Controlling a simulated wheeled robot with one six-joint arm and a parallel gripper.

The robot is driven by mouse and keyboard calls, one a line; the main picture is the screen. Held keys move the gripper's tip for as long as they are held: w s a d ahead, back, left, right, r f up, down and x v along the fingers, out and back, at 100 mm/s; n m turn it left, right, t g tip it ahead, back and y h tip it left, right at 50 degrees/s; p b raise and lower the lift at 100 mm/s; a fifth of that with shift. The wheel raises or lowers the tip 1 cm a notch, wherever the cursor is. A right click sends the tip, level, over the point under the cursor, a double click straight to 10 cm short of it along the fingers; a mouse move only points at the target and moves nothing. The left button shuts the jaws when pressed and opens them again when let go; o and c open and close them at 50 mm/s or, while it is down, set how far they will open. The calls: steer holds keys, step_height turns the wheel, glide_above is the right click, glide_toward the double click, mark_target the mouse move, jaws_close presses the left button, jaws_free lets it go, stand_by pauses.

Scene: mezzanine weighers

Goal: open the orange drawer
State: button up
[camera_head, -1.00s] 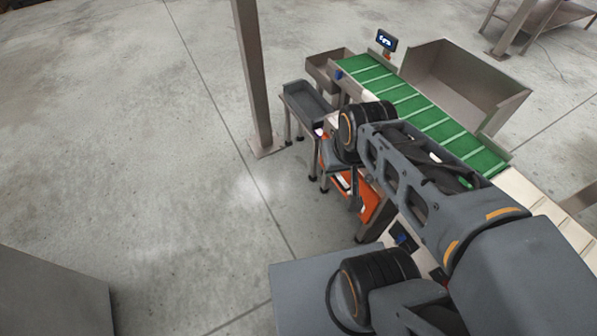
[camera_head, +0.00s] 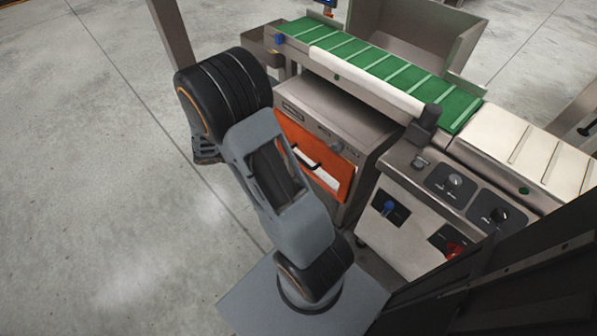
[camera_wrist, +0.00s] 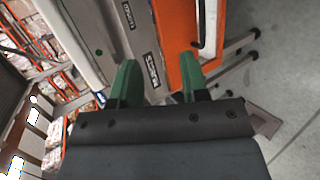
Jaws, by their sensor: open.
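The orange drawer (camera_head: 331,174) is the front panel of a grey metal cabinet under the green conveyor. My gripper (camera_wrist: 158,80) shows two green fingers, spread apart and empty. The right fingertip is near the drawer's lower edge in the picture; contact cannot be told.
The green conveyor (camera_head: 361,64) runs above the cabinet. A control panel with knobs (camera_head: 452,188) stands right of the drawer. A metal post (camera_head: 171,32) rises at the upper left. The floor (camera_head: 90,190) to the left is clear. Shelving (camera_wrist: 45,95) shows in the wrist view.

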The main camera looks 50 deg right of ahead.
mark_target(297, 158)
steer(key=w+d+f+n+t+h+b, duration=0.1)
steer(key=d+f+h+b, duration=0.1)
steer(key=f, duration=0.4)
steer(key=w+d+f+h+b, duration=0.1)
steer(key=w+f+b, duration=0.1)
steer(key=f, duration=0.5)
steer(key=w+d+f+n+t+h+b, duration=0.1)
steer(key=d+f+h+b, duration=0.15)
steer(key=f, duration=0.35)
steer(key=shift+t+y, duration=0.3)
steer(key=shift+y, duration=0.15)
steer(key=shift+b+x, duration=1.5)
steer(key=shift+x, duration=4.9)
steer(key=shift+f, duration=0.15)
jaws_close()
